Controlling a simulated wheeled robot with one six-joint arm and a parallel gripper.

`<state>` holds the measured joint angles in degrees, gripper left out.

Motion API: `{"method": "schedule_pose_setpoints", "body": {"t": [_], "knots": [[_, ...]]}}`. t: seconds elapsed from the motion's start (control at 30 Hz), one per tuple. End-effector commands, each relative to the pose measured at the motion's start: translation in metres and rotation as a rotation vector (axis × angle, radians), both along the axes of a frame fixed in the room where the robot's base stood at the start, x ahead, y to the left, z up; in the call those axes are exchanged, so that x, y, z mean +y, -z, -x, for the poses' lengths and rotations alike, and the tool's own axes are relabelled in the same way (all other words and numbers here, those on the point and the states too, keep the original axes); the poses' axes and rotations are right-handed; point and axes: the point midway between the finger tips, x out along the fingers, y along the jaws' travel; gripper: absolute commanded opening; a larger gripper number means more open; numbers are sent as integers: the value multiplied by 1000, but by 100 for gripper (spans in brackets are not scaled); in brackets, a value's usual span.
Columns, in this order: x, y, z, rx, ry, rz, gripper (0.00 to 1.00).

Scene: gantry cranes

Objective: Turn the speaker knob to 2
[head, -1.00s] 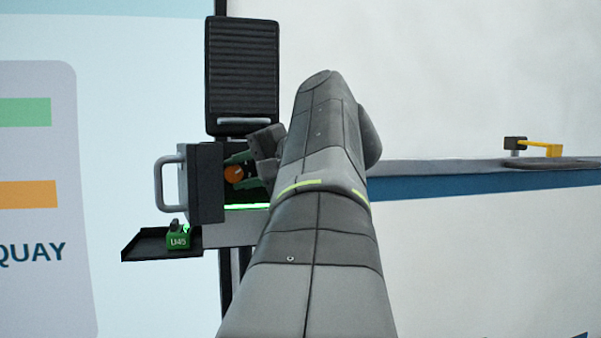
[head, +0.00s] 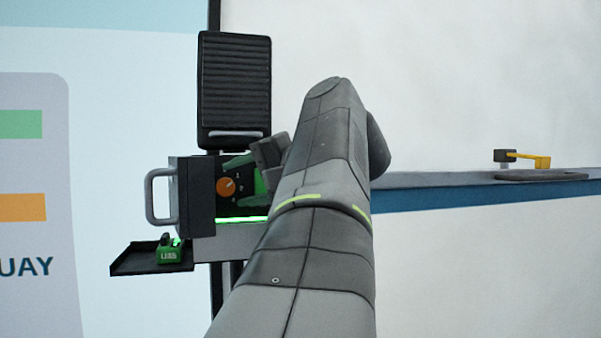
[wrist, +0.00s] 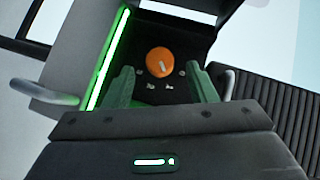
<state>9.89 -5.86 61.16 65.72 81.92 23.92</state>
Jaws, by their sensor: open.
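The orange speaker knob (head: 226,188) is on the dark panel inside the open box at the centre left of the head view. It shows more clearly in the wrist view (wrist: 160,62), with a short pale pointer line on its face. Small pale marks (wrist: 152,86) are on the panel near it, too small to read. My gripper (wrist: 159,70) is open, with one green finger on each side of the knob in the picture. A gap shows between the fingers and the knob. In the head view my gripper (head: 245,180) is just right of the knob, partly hidden by my arm.
A box with a side handle (head: 160,196) surrounds the panel, with a glowing green strip (wrist: 108,58). A ribbed black panel (head: 235,90) stands above. A green U45 padlock-like block (head: 168,252) sits on a dark tray (head: 125,262). A yellow lever (head: 535,159) is far right.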

Motion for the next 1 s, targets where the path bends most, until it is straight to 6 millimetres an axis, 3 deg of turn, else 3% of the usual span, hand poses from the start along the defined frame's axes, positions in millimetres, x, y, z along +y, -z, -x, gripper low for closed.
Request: {"method": "schedule_pose_setpoints", "body": {"t": [0.6, 1.0], "knots": [[-62, -18, 35, 0, 5, -1, 52], [-90, -27, 53, 0, 3, 0, 52]]}}
